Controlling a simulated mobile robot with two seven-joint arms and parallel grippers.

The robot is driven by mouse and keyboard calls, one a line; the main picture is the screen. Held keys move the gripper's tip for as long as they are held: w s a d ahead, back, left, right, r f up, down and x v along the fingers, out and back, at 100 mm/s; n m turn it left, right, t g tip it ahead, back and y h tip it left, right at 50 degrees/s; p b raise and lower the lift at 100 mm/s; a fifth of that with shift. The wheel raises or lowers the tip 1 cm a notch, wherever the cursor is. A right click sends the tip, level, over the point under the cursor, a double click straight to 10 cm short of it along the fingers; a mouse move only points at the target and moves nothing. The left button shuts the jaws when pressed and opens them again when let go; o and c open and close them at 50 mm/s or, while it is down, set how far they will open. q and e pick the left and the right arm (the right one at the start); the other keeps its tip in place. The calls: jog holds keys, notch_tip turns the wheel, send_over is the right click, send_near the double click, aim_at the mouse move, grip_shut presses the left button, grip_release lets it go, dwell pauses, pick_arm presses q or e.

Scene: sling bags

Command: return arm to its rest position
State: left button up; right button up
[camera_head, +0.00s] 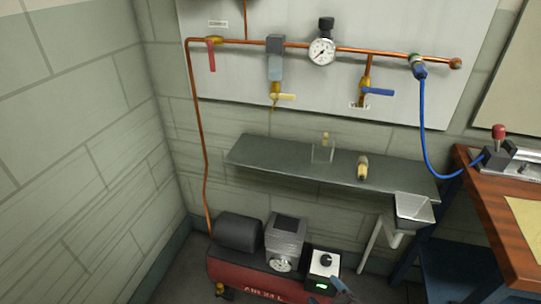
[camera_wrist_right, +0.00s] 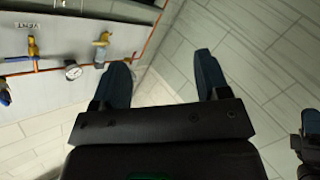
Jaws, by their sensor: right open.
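My right gripper shows at the bottom edge of the head view as a dark blue-grey tip (camera_head: 343,290), beside the small box with a green display. In the right wrist view its two dark blue fingers stand wide apart with nothing between them (camera_wrist_right: 162,64). Most of my right arm is outside the head view. My left gripper cannot be made out; a dark part at the right edge of the wrist view is too cut off to identify.
A copper pipe (camera_head: 300,46) with a gauge (camera_head: 321,51) and valves runs along the wall panel. Below are a grey shelf (camera_head: 270,152) and a red compressor (camera_head: 235,277). A blue hose (camera_head: 423,125) hangs towards a wooden bench (camera_head: 505,215) at right. The left wall is bare.

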jog(key=s+d+m+g+h+p, duration=0.1)
jog(key=s+d+m+g+h, duration=0.2)
jog(key=s+d+m+h, duration=0.3)
jog(key=s+d+m, duration=0.5)
jog(key=s+d, duration=0.3)
jog(key=s, duration=0.1)
jog(key=shift+m+g+h+p, duration=0.3)
jog(key=shift+h+p, duration=0.05)
jog(key=shift+h, duration=0.05)
jog(key=shift+f, duration=0.1)
jog(key=shift+f, duration=0.1)
